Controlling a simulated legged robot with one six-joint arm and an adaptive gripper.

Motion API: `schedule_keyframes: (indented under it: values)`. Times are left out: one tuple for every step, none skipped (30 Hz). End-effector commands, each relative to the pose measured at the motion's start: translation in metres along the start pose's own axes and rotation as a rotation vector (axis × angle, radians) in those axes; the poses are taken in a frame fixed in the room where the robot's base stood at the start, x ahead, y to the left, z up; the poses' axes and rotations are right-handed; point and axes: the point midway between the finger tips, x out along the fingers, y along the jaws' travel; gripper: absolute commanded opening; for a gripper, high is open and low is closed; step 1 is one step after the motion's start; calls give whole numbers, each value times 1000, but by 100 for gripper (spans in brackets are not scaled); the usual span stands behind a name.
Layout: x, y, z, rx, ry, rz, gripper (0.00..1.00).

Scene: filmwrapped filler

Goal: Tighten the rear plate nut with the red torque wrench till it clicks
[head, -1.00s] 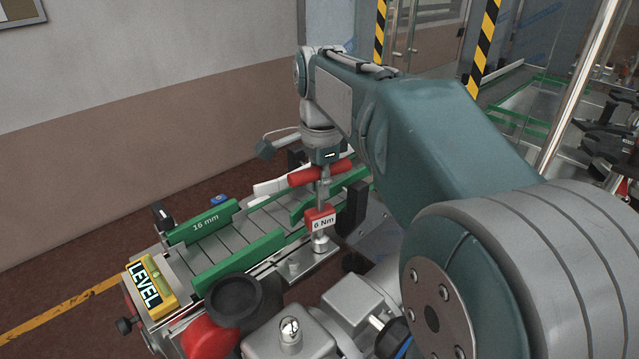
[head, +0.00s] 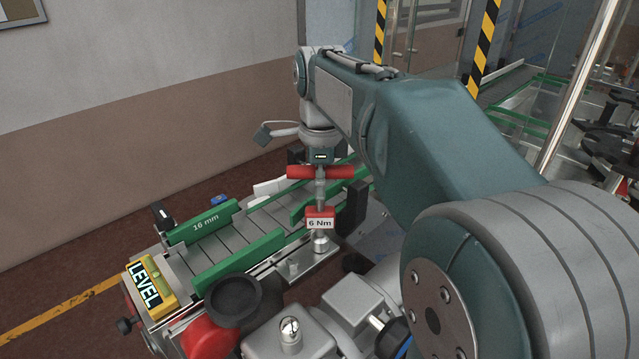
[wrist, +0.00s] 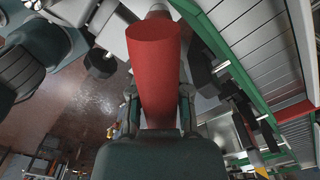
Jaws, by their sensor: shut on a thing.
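The red torque wrench (head: 320,217) stands upright, with a red crossbar handle and a block marked "6 Nm". My gripper (head: 320,160) is above it, shut on the red handle. In the wrist view the handle (wrist: 156,60) lies between the two fingers of my gripper (wrist: 158,105). The wrench's lower end (head: 321,243) meets the metal plate (head: 312,262) beside the conveyor. The nut under it is hidden by the socket, so I cannot see how it is seated. Another short metal fitting (head: 293,267) stands on the plate nearer the camera.
Green guide rails, one marked "16 mm" (head: 207,222), flank the slatted conveyor (head: 212,248). A yellow LEVEL block (head: 150,285) sits at its near end. A black post (head: 352,208) stands close right of the wrench. A dark round knob (head: 233,298) is in front.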

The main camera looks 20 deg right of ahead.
Motion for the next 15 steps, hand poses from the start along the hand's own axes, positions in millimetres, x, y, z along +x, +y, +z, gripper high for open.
schedule_keyframes:
  values:
    - [0,0,0,-12,0,-2,0]
    - [0,0,0,-26,0,-1,0]
    - [0,0,0,-45,0,-1,0]
    - [-1,0,0,-57,-1,-1,0]
    - [-1,0,0,-60,-1,-1,0]
    - [-3,0,0,-59,-1,-1,0]
    - [-4,0,0,-59,-1,-1,0]
    - [-6,0,0,-59,-1,-1,0]
    - [-9,-1,0,-59,-1,-2,0]
    - [-10,-1,0,-59,-1,-3,0]
    - [-12,-1,0,-59,-1,-2,0]
    - [-14,0,0,-59,-1,-1,0]
    - [-16,0,0,-59,-1,-1,0]
    - [-18,0,0,-59,-1,-1,0]
    - [-21,0,0,-60,-1,-2,0]
